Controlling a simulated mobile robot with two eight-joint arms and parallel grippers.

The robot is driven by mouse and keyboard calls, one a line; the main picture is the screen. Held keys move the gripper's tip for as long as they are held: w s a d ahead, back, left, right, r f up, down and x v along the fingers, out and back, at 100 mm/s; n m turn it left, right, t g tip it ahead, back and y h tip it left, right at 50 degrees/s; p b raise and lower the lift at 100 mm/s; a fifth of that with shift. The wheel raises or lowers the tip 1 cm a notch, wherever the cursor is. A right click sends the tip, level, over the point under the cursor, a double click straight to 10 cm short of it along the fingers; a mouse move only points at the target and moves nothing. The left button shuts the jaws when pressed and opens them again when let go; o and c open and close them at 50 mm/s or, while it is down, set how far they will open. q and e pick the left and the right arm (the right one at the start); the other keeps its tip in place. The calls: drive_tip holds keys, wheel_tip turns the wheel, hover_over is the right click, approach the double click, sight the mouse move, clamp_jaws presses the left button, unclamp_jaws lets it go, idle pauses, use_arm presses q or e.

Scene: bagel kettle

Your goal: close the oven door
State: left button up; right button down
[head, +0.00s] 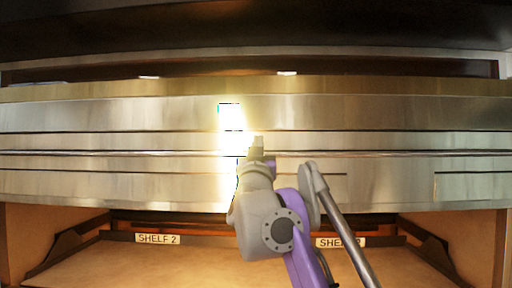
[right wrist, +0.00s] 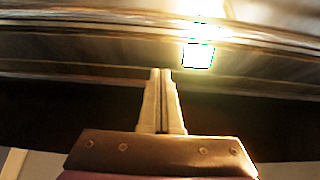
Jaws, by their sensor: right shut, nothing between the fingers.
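The oven door (head: 390,115) is a wide metal front with long horizontal bands, across the middle of the head view. A dark gap with a lit strip shows above its upper edge, so it looks at least partly open. My right gripper (head: 257,141) is shut and empty, in front of the door's middle. In the right wrist view its fingers (right wrist: 162,75) are together and point at the metal underside or face (right wrist: 90,68). I cannot tell whether the fingertips touch it. My left gripper is not in view.
Below the door are wooden shelf compartments with labels, SHELF 2 (head: 158,239) and a second label (head: 340,242) partly covered by my arm. A bright glare (head: 232,118) washes out the metal near the gripper. Small pale items (head: 288,73) show above the door edge.

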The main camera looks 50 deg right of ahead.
drive_tip(key=p+x, duration=0.2)
drive_tip(key=x, duration=0.4)
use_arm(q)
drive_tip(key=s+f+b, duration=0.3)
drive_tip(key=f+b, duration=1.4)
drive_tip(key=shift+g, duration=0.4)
use_arm(e)
wheel_tip(320, 180, down, 42)
drive_tip(key=shift+a+f, duration=0.15)
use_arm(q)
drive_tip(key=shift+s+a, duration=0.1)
use_arm(e)
drive_tip(key=shift+w, duration=0.1)
